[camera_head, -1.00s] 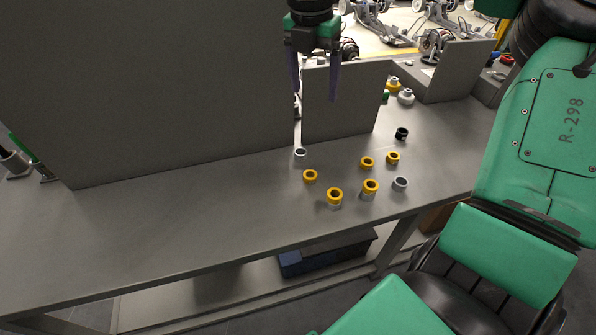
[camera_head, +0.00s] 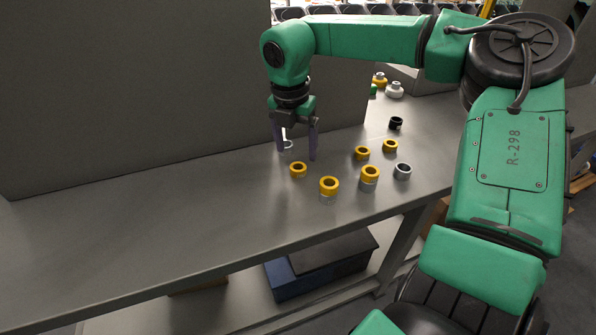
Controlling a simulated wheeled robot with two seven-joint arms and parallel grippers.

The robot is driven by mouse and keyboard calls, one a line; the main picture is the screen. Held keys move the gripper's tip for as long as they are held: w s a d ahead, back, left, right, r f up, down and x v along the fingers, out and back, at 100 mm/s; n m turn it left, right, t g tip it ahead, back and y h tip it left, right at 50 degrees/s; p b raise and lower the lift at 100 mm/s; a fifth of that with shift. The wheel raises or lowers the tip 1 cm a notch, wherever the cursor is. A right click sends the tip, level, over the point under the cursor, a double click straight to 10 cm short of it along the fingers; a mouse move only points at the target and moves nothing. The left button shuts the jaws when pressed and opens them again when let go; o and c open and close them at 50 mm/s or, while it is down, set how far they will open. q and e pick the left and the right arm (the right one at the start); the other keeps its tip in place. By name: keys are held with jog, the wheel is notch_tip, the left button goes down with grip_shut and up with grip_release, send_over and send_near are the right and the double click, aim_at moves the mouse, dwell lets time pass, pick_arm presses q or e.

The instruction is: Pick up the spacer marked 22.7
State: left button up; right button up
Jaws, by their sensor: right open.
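Several ring-shaped spacers lie on the grey bench; no marking can be read, so I cannot tell which is 22.7. My right gripper (camera_head: 295,153) is open and points down, just behind the low yellow ring. A small pale ring (camera_head: 288,144) shows between its fingers, partly hidden. My left gripper is out of view.
A tall grey panel (camera_head: 130,85) stands along the bench's back. White and yellow parts (camera_head: 394,90) sit farther back on the right. A dark blue box (camera_head: 320,268) lies below the bench. The bench's left part is clear.

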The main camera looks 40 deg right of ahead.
aim_at(298, 166)
jog(key=f, duration=0.4)
jog(key=d+f, duration=0.1)
jog(key=shift+w+f, duration=0.25)
jog(key=shift+f, duration=0.15)
jog(key=shift+r, duration=0.1)
grip_shut()
jog(key=shift+r, duration=0.1)
